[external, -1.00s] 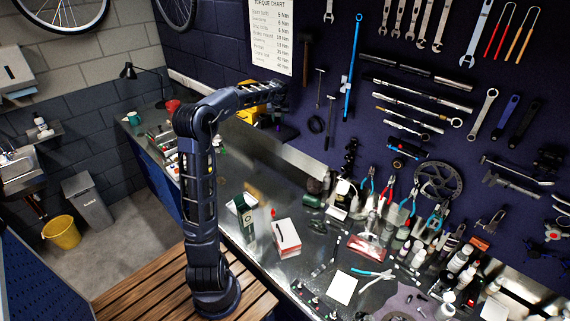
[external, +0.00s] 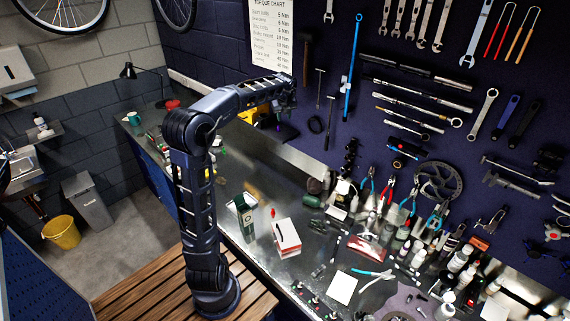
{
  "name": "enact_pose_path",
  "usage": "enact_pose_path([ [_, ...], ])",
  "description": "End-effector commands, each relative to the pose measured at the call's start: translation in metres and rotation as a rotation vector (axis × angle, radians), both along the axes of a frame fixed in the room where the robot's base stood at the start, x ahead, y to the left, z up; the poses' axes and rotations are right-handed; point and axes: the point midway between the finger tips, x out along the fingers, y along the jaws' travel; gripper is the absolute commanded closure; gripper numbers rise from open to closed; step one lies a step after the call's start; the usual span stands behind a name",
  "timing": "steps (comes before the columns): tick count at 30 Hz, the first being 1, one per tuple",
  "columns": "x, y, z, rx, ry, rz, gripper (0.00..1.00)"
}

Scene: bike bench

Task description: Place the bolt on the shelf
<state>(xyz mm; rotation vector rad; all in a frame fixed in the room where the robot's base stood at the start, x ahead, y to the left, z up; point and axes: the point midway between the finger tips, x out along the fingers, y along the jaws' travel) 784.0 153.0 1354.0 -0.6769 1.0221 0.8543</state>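My arm rises from the wooden slats and reaches over the bench toward the pegboard. My gripper (external: 284,104) is at its far end, above the back of the bench near a yellow object. It is small and dark against the dark wall, so I cannot see whether its fingers are open or whether they hold anything. I cannot make out the bolt among the many small parts on the bench. No shelf is clearly identifiable at the bench; a small wall shelf (external: 45,137) with a bottle is at the far left.
The metal bench (external: 262,222) is crowded at the right with pliers, bottles and small parts. A green-and-white box (external: 243,214) and a red-and-white box (external: 286,236) stand near my arm. A yellow object (external: 252,115) is behind my forearm. Tools hang on the pegboard.

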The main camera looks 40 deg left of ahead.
Motion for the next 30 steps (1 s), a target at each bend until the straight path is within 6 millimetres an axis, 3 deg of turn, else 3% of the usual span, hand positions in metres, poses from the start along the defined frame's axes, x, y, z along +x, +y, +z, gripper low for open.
enact_pose_path([
  [1,-0.014,-0.023,0.002,-0.012,-0.020,0.058,0.66],
  [3,-0.032,-0.047,0.003,-0.038,-0.053,0.157,0.66],
  [12,-0.123,-0.129,-0.005,-0.182,-0.204,0.589,0.66],
  [20,-0.210,-0.177,-0.024,-0.355,-0.328,0.975,0.66],
  [30,-0.325,-0.215,-0.073,-0.638,-0.416,1.495,0.66],
])
